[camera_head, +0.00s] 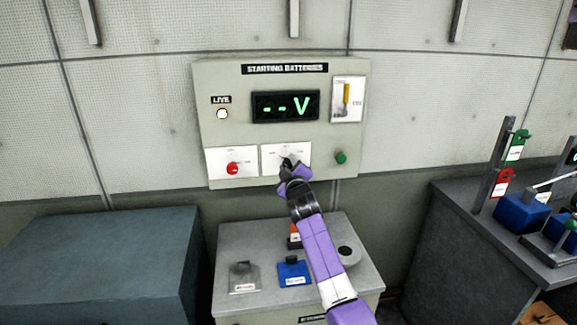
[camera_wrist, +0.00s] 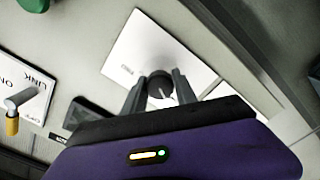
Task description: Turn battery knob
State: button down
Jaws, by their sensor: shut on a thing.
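The battery knob (camera_wrist: 160,86) is a dark round knob with a white pointer line, on a white plate (camera_wrist: 140,50) in the wrist view. My gripper (camera_wrist: 160,92) has its two grey fingers on either side of the knob, shut on it. In the head view my gripper (camera_head: 288,165) reaches up to the white plate (camera_head: 272,154) at the lower middle of the STARTING BATTERIES panel (camera_head: 215,85), and its fingers mostly hide the knob there. The display (camera_head: 285,106) reads "--V" in green. The LIVE lamp (camera_head: 222,114) looks white.
A red knob (camera_head: 233,168) sits left of my gripper and a green button (camera_head: 340,157) right of it. A yellow-handled lever (camera_head: 346,95) is at the upper right of the panel. A grey cabinet (camera_head: 235,300) with several small items stands below; a dark bench (camera_head: 480,270) is at right.

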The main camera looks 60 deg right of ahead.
jog(key=c, duration=1)
grip_release()
jog(key=shift+o, duration=0.2)
jog(key=shift+a, duration=0.1)
jog(key=b+v, duration=0.1)
jog(key=v, duration=0.6)
jog(key=shift+s+a, duration=0.25)
